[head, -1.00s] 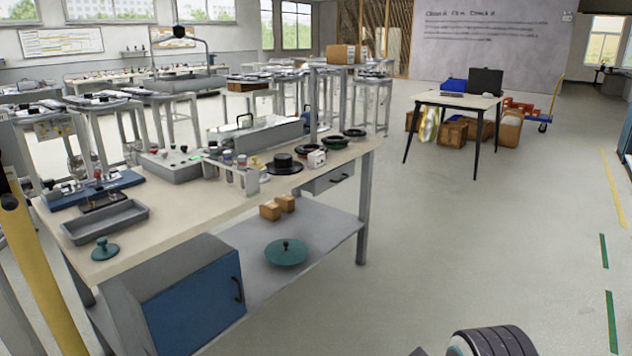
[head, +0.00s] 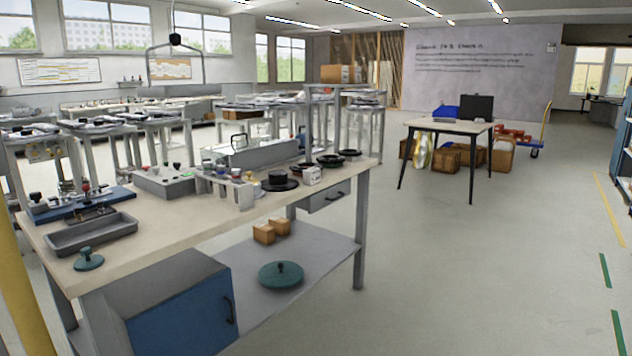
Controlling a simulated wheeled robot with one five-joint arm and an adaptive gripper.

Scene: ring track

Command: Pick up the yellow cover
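I cannot pick out a yellow cover with certainty. A small yellowish item (head: 249,176) shows behind the white rack on the workbench, too small and partly hidden to make out. A yellow and silvery shiny object (head: 421,150) stands on the floor by the far table's left legs. Two teal knobbed covers are clear: a small one (head: 88,259) on the bench's near left corner and a larger one (head: 281,274) on the lower shelf. A black knobbed cover (head: 279,181) lies on the bench top. My gripper is not in view.
The workbench (head: 170,225) carries a grey tray (head: 92,233), a rack of vials (head: 232,190) and black rings (head: 330,160). A blue-doored cabinet (head: 180,315) is below. A yellow post (head: 15,285) stands at left. The floor on the right (head: 480,270) is clear.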

